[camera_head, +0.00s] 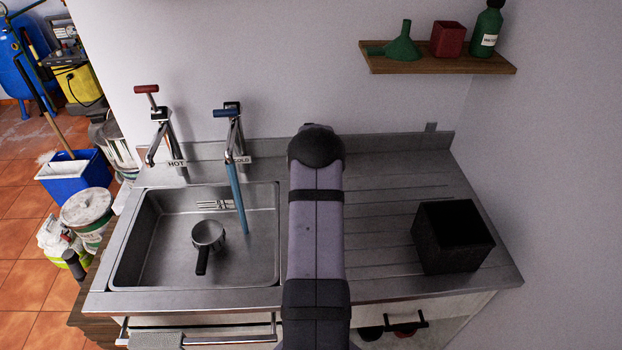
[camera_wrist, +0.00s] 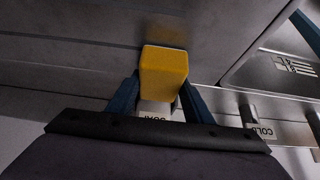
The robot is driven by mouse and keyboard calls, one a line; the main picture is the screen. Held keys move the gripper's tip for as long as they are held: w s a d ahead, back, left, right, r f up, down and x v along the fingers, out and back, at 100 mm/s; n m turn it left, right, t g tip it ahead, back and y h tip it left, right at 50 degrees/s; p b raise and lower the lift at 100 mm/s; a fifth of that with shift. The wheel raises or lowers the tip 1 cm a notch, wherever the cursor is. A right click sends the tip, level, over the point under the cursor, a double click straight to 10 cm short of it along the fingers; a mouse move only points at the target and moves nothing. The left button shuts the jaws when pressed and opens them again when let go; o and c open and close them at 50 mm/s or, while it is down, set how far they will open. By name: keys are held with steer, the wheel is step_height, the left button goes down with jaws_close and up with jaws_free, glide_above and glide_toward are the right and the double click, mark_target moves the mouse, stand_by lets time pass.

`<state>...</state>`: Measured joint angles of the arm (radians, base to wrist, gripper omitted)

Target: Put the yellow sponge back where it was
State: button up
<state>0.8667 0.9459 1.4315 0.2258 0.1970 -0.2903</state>
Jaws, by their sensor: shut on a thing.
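The yellow sponge (camera_wrist: 163,72) is a block between the blue fingers of my gripper (camera_wrist: 161,84) in the wrist view. The fingers are shut on it from both sides. A white label (camera_wrist: 156,116) with partly hidden lettering shows just below the sponge in that view, by the back ledge of the counter. I cannot tell whether the sponge touches the metal surface. In the head view my arm hides the sponge and the gripper.
The metal sink (camera_head: 160,276) holds a small pan (camera_head: 208,234). A blue stream (camera_head: 237,200) falls from the cold tap (camera_head: 232,135); the hot tap (camera_head: 160,130) is left. A black box (camera_head: 452,250) stands on the drainboard (camera_head: 385,225). A shelf (camera_head: 440,66) holds a green funnel (camera_head: 402,45).

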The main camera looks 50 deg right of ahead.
steer(key=o, duration=1)
steer(key=shift+f, duration=0.1)
steer(key=shift+r, duration=0.2)
steer(key=shift+b+v, duration=1.45)
steer(key=shift+v, duration=4.55)
steer(key=a+n+g+y, duration=0.1)
steer(key=a+n+y, duration=0.25)
steer(key=a, duration=1.95)
steer(key=s+a+f+n+g, duration=0.1)
steer(key=s+a, duration=0.4)
steer(key=a, duration=0.1)
steer(key=s+a+f+n+g, duration=0.1)
steer(key=s+a+n, duration=0.1)
steer(key=s+a, duration=0.3)
steer(key=s+a+f+n+g+y, duration=0.1)
steer(key=s+a+n, duration=0.1)
steer(key=s+a, duration=0.3)
steer(key=shift+s+a+n+g, duration=0.15)
steer(key=shift+a+n+g, duration=0.15)
steer(key=shift+a, duration=1.65)
